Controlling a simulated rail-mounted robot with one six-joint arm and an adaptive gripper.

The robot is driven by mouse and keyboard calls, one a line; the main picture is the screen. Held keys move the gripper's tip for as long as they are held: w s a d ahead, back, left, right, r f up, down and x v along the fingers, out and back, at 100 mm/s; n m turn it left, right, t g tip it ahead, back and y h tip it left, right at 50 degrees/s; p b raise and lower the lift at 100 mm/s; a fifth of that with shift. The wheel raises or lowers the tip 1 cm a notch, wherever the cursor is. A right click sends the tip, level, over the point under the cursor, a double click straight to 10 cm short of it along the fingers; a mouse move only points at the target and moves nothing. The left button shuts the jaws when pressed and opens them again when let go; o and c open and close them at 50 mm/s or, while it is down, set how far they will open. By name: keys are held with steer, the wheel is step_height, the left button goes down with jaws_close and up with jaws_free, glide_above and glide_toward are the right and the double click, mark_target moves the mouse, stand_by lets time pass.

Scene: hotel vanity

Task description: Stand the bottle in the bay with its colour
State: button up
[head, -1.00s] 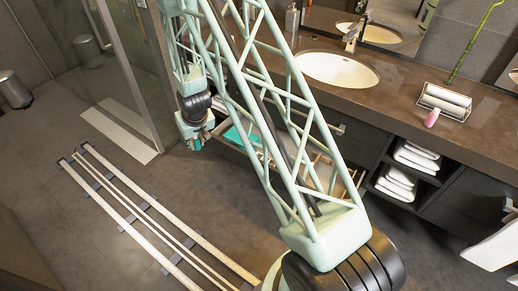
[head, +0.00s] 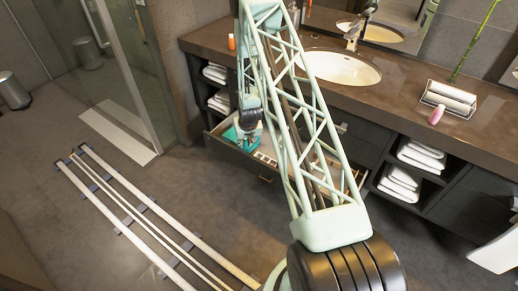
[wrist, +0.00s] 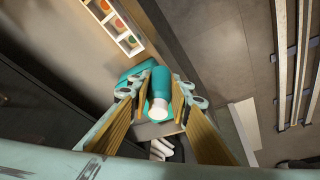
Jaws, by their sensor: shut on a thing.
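My gripper (wrist: 160,98) is shut on a teal bottle (wrist: 161,80) with a white cap, seen between its two fingers in the wrist view. The cap end faces the wrist camera. In the head view my gripper (head: 246,136) is over the left part of an open drawer (head: 222,147); the bottle is hard to make out there. A white rack of bays (wrist: 124,33) with coloured marks, orange, red and green among them, lies at the upper left of the wrist view. It also shows in the drawer in the head view (head: 265,158), right of my gripper.
A flat teal item (wrist: 134,71) lies beyond the bottle. The counter (head: 400,85) above holds a basin (head: 340,68), a pink bottle (head: 437,115), an orange bottle (head: 231,41) and a rack of rolled towels (head: 449,98). Floor rails (head: 150,205) run at the left.

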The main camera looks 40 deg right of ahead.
steer(key=s+d+f+m, duration=0.1)
steer(key=s+d+f, duration=0.1)
steer(key=d+f, duration=0.4)
steer(key=shift+d+f+b, duration=0.15)
steer(key=shift+d+b, duration=0.25)
steer(key=shift+d, duration=0.35)
steer(key=shift+s, duration=0.1)
steer(key=shift+f, duration=0.15)
steer(key=shift+f+b, duration=0.45)
steer(key=shift+f, duration=0.7)
steer(key=shift+f+b, duration=0.4)
steer(key=shift+f, duration=0.1)
steer(key=shift+s+f+b, duration=0.1)
steer(key=shift+f+b, duration=0.7)
steer(key=shift+b, duration=0.05)
stand_by(1.9)
steer(key=shift+r, duration=0.75)
stand_by(1.2)
